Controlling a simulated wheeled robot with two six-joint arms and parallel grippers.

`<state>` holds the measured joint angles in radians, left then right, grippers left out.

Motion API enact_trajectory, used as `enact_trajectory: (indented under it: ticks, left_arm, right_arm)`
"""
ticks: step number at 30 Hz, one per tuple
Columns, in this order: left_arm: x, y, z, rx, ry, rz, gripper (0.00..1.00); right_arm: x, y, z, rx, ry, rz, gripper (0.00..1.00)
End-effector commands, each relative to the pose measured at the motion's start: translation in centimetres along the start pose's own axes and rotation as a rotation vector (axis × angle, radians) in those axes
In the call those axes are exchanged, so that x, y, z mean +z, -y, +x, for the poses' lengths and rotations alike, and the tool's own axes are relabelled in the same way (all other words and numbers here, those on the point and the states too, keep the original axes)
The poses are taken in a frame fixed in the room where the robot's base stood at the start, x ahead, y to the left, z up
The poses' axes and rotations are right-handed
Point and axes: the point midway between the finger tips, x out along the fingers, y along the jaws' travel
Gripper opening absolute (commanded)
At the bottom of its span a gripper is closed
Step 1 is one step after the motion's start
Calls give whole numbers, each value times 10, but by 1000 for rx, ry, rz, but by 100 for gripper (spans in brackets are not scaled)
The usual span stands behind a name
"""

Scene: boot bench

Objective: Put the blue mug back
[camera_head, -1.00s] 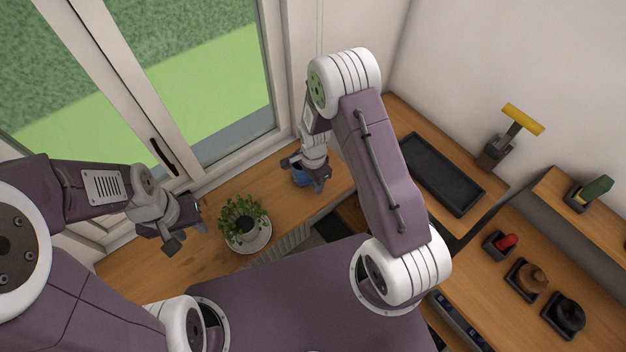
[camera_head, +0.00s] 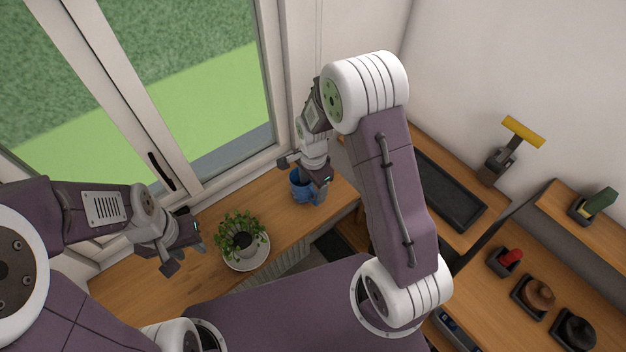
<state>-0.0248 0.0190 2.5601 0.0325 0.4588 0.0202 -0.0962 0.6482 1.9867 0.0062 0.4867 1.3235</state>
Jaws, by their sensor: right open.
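The blue mug (camera_head: 302,192) stands upright on the wooden window counter (camera_head: 188,288), to the right of the potted plant. My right gripper (camera_head: 307,174) is open above the mug. One finger is left of the mug's rim and the other overlaps its right side; I cannot tell whether it touches. My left gripper (camera_head: 184,248) hangs over the counter to the left of the plant, with its fingers apart and nothing between them.
A potted plant (camera_head: 243,236) on a white saucer stands between my grippers. At right are a black tray (camera_head: 448,190), a yellow-handled tool (camera_head: 522,132), and a bench with a red item (camera_head: 511,257) and brushes. The counter's left part is clear.

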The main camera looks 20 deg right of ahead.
Motion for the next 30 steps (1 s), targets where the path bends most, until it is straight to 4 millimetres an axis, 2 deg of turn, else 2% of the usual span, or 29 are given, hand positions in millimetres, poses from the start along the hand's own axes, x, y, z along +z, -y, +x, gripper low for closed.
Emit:
enact_trajectory:
  ticks: [3, 7, 14, 16, 19, 24, 27, 30]
  left_arm:
    - [1, 0, 7, 0, 0, 0, 36]
    - [1, 0, 10, 0, 0, 0, 36]
    - [1, 0, 11, 0, 0, 0, 36]
    - [1, 0, 10, 0, 0, 0, 36]
    - [1, 0, 10, 0, 0, 0, 36]
    - [1, 0, 10, 0, 0, 0, 36]
    - [1, 0, 10, 0, 0, 0, 36]
    - [1, 0, 10, 0, 0, 0, 36]
  right_arm:
    - [0, 1, -23, -6, -2, 0, 65]
    - [0, 0, -43, -2, -1, 0, 65]
    - [0, -1, -54, 1, 0, -1, 65]
    - [0, -6, -57, -2, 0, -48, 65]
    - [2, -31, -67, -20, -5, -289, 65]
    - [11, -90, -79, -55, -36, -846, 65]
    - [15, -115, -80, -62, -55, -1074, 65]
    - [17, -126, -80, -64, -65, -1188, 65]
